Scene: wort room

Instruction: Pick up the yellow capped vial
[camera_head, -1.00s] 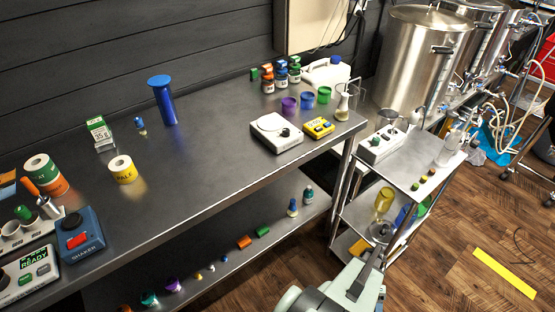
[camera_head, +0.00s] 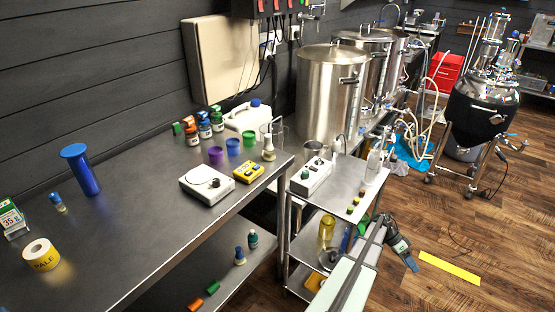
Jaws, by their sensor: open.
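A short row of small capped vials stands on the top of the steel cart (camera_head: 330,205). The nearest has a green cap (camera_head: 350,209). A yellowish-capped vial (camera_head: 356,200) stands just behind it. They are small, and the cap colours are hard to tell exactly. My gripper (camera_head: 411,264) is to the right of the cart, lower in the picture, over the wood floor. It points down and is open, with nothing seen between its fingers. It is clear of the vials.
On the cart top stand a white device (camera_head: 311,177) and a clear bottle (camera_head: 373,161). A yellow jar (camera_head: 326,228) is on its lower shelf. The long steel bench (camera_head: 130,210) lies left, and large steel kettles (camera_head: 330,95) stand behind. Floor at right is open, with a yellow strip (camera_head: 449,268).

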